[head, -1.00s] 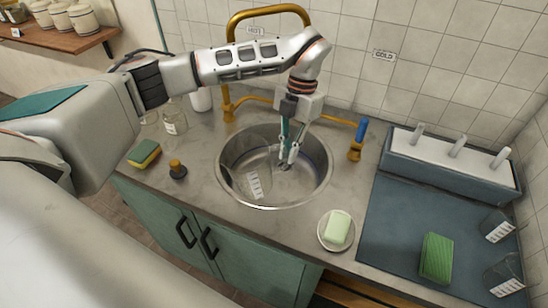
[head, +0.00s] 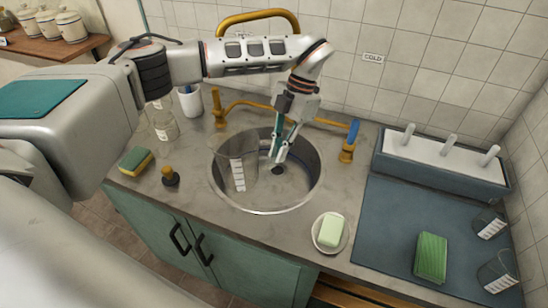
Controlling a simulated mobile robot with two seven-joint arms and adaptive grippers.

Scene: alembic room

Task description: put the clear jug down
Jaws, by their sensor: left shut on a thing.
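The clear jug (head: 235,170) is see-through with a white marked strip on its side. It shows within the round steel sink (head: 265,206), toward the left of the bowl, and stands nearly upright. My left gripper (head: 280,152) reaches down over the sink from behind and is shut on the jug at its right side. The exact grip on the clear wall or handle is hard to make out. Whether the jug's base touches the sink cannot be told. My right gripper is not in view.
A brass tap (head: 262,105) rises behind the sink. A soap dish (head: 330,247) sits at front right. A dark mat (head: 385,235) holds a green sponge (head: 431,257) and two small beakers. Left of the sink are a yellow-green sponge (head: 136,161), a stopper (head: 170,177) and glassware.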

